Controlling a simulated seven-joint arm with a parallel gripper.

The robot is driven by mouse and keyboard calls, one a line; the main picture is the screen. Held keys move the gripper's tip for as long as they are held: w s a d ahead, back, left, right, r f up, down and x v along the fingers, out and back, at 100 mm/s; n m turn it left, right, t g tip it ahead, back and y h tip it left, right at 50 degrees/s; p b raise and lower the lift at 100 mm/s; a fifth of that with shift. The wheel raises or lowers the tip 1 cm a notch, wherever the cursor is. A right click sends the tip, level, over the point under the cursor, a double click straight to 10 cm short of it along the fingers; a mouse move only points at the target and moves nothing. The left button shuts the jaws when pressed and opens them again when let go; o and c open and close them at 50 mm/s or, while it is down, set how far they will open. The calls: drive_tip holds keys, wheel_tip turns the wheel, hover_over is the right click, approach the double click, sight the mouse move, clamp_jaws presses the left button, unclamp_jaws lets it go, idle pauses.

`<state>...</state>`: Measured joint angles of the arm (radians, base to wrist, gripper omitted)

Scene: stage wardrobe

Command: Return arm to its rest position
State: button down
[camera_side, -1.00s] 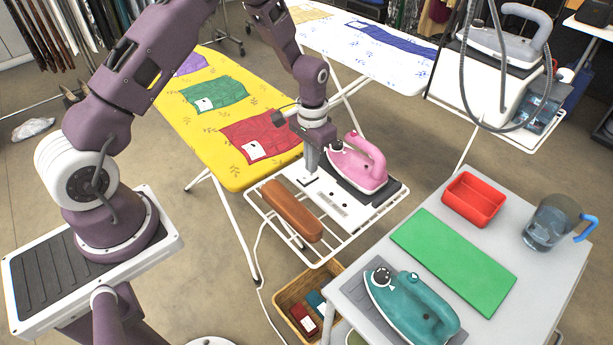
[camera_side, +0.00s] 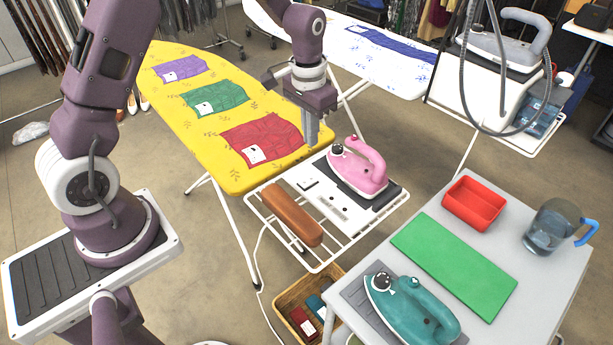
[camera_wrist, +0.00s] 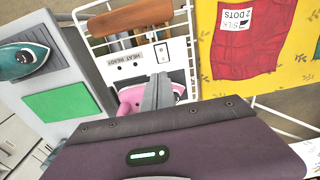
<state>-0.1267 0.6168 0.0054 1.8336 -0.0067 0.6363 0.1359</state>
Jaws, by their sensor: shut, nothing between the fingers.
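My gripper (camera_side: 312,138) is shut and empty in the side view. It hangs above the end of the yellow ironing board (camera_side: 233,180), close to the wire rack. It also shows in the wrist view (camera_wrist: 158,92), fingers together. A pink iron (camera_side: 357,165) rests on the dark pad of the rack, apart from my gripper. In the wrist view the fingers hide part of the pink iron (camera_wrist: 131,97).
The white wire rack (camera_side: 268,222) holds a brown sleeve roll (camera_side: 292,213) and a switch panel. Red (camera_side: 262,139), green and purple cloths lie on the yellow board. A grey table (camera_side: 392,268) holds a teal iron (camera_side: 411,308), green mat (camera_side: 455,262), red bin (camera_side: 474,201) and jug (camera_side: 549,226).

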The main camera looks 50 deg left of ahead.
drive_tip(key=s+d+r+t, duration=0.25)
drive_tip(key=s+r, duration=0.45)
drive_tip(key=r, duration=0.6)
drive_tip(key=s+d+r+t, duration=0.1)
drive_tip(key=s+r, duration=0.1)
drive_tip(key=s, duration=0.7)
drive_tip(key=s+d+r+t, duration=0.1)
drive_tip(key=s+r, duration=0.2)
drive_tip(key=s, duration=0.7)
drive_tip(key=shift+s+d+r, duration=0.15)
drive_tip(key=shift+d+r, duration=0.2)
drive_tip(key=shift+d, duration=0.05)
